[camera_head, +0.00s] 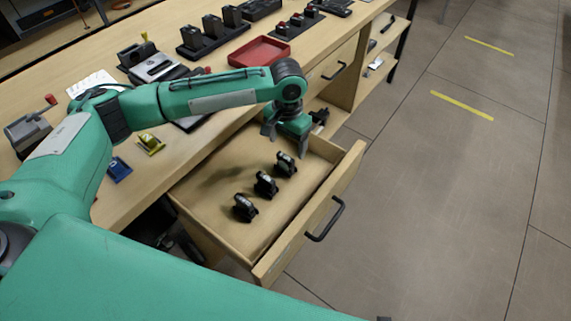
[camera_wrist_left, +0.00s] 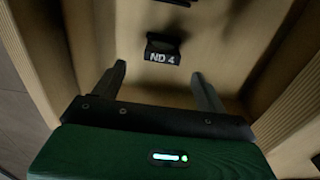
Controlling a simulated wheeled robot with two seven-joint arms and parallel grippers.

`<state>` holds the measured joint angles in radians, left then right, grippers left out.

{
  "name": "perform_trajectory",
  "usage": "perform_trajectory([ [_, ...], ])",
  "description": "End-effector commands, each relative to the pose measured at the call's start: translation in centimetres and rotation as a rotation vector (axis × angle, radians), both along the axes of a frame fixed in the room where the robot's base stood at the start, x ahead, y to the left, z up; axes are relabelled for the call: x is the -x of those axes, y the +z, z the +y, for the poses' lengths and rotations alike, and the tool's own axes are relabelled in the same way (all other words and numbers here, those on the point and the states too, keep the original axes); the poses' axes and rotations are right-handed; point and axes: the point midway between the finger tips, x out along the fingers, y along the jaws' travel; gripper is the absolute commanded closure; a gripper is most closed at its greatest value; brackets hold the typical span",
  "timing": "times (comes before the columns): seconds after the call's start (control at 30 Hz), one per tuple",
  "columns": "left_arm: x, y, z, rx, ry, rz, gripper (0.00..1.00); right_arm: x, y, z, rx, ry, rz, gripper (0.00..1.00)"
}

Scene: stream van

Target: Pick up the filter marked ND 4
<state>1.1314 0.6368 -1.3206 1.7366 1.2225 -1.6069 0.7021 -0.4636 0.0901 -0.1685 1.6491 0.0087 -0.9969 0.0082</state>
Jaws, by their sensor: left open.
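The filter marked ND 4 (camera_wrist_left: 163,50) is a small black block with white lettering, on the wooden drawer floor in the left wrist view. It lies just beyond my left gripper's fingertips, roughly centred between them and apart from both. My left gripper (camera_wrist_left: 162,85) is open and empty. In the head view my left gripper (camera_head: 287,142) hangs over the back part of the open drawer. Several black filters stand there in a row; the one nearest the gripper (camera_head: 285,164) appears to be ND 4, though its label is unreadable in that view. My right gripper is out of view.
The drawer (camera_head: 308,225) is pulled out, with raised walls around the filters. Another dark item (camera_head: 319,117) is beside the gripper. The bench top holds a red tray (camera_head: 259,52) and black devices. The floor at right is clear.

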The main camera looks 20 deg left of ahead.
Motion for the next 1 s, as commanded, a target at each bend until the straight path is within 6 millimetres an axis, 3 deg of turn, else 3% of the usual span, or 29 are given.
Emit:
perform_trajectory([
  [0.1,0.1,-2.0,0.0,-0.001,-0.001,0.002,0.25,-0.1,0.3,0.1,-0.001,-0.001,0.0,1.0],
  [0.37,0.0,-4.0,0.2,-0.001,-0.001,0.001,0.25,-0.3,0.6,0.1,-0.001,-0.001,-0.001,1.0],
  [0.6,0.1,-7.4,0.4,0.0,-0.001,0.001,0.25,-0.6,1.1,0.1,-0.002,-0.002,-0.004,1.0],
  [0.93,0.1,-8.2,0.4,0.001,-0.002,0.0,0.25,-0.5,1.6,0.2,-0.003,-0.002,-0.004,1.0],
  [1.0,0.1,-8.2,0.4,0.001,-0.001,0.0,0.37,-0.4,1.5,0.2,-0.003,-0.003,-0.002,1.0],
])
